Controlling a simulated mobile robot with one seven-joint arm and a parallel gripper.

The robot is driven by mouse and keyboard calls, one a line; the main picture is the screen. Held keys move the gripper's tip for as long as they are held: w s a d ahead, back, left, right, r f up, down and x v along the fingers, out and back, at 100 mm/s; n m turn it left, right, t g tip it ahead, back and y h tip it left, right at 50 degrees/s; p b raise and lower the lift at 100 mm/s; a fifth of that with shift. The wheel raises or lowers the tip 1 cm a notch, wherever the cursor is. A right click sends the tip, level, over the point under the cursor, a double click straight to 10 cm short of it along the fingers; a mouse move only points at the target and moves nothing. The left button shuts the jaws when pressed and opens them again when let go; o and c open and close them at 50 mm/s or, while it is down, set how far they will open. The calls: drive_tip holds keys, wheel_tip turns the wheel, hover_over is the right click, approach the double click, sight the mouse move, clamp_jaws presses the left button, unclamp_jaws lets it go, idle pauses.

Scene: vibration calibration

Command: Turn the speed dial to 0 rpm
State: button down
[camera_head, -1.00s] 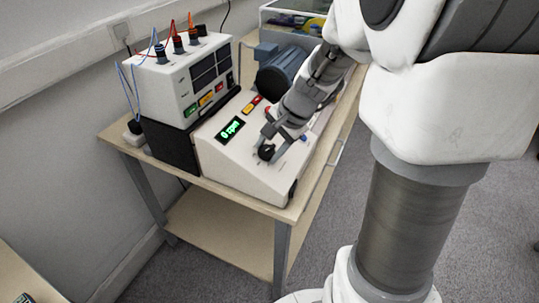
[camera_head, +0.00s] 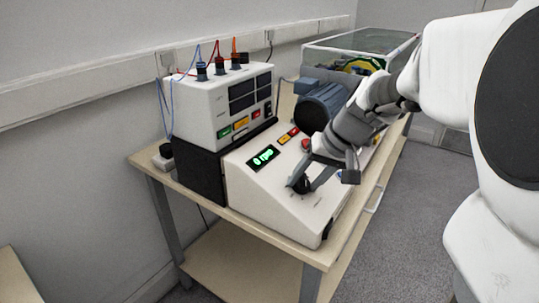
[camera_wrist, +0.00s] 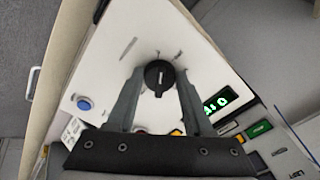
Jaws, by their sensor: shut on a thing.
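The speed dial (camera_wrist: 159,74) is a black round knob with a white pointer line on the sloped white face of the control box (camera_head: 262,196). In the wrist view it sits between the two grey fingertips of my gripper (camera_wrist: 158,79). My gripper (camera_head: 303,182) is shut on the dial in the head view, partly hiding it there. The green display (camera_head: 263,158) appears to read 0 rpm. It shows only in part in the wrist view (camera_wrist: 220,100), beside the right finger.
A white unit (camera_head: 222,107) with cables on top stands behind at the left. A blue motor (camera_head: 322,106) and a clear-covered case (camera_head: 365,42) stand farther back on the table. A blue button (camera_wrist: 84,103) lies left of the fingers.

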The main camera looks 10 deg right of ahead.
drive_tip(key=shift+n+b, duration=0.55)
drive_tip(key=shift+n, duration=0.35)
drive_tip(key=shift+c, duration=1.6)
unclamp_jaws()
drive_tip(key=shift+r, duration=0.1)
drive_tip(key=p+v, duration=0.5)
drive_tip(key=v, duration=1.2)
drive_tip(key=shift+d+p, duration=0.2)
drive_tip(key=shift+p, duration=0.1)
drive_tip(key=shift+s, duration=0.1)
